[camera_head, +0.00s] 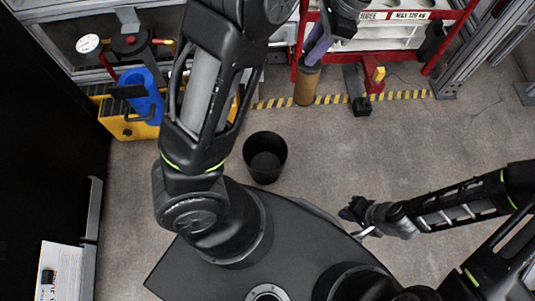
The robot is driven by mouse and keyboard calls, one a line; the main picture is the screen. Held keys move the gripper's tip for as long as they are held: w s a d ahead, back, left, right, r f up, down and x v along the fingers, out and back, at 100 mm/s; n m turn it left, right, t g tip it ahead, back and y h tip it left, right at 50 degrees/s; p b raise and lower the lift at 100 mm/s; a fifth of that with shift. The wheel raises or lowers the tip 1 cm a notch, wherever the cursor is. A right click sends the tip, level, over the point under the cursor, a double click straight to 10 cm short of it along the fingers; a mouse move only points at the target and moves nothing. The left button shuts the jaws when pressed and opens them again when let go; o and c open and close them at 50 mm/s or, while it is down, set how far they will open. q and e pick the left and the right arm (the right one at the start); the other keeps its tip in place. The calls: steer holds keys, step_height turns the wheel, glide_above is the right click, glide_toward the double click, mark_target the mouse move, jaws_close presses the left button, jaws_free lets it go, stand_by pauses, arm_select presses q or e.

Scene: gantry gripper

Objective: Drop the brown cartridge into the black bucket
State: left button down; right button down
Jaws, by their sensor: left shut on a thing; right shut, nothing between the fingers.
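The brown cartridge (307,87) is a cylinder with a purple upper part, at the top middle. It hangs tilted below my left gripper (331,28), which is shut on its purple upper end. My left arm reaches up out of the picture, and part of the gripper is cut off by the top edge. The black bucket (265,143) stands upright on the floor, left of and nearer than the cartridge. It looks empty. My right gripper (362,225) is shut and empty, to the right of and nearer than the bucket.
A red-framed rack (450,16) with a load label stands behind the cartridge. A yellow case (118,121) with a blue item (148,96) is at the left. Yellow-black tape (335,99) crosses the floor. The floor around the bucket and to its right is clear.

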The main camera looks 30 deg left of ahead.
arm_select(q)
steer(key=s+a+f+n+p, duration=0.1)
steer(key=s+a+f+n, duration=0.1)
steer(key=f, duration=0.5)
steer(key=s+a+f+n+g+h+p, duration=0.1)
steer(key=s+a+f+n, duration=0.2)
steer(key=s+f, duration=0.2)
steer(key=s+a+f+n+h+p, duration=0.1)
steer(key=s+a+f+n, duration=0.1)
steer(key=f, duration=0.9)
steer(key=shift+s+a+g, duration=0.3)
steer(key=shift+s+a, duration=0.5)
steer(key=shift+s, duration=0.1)
step_height(320, 180, down, 6)
steer(key=b, duration=0.5)
steer(key=shift+r, duration=0.1)
steer(key=c, duration=1)
jaws_free()
steer(key=shift+o, duration=0.2)
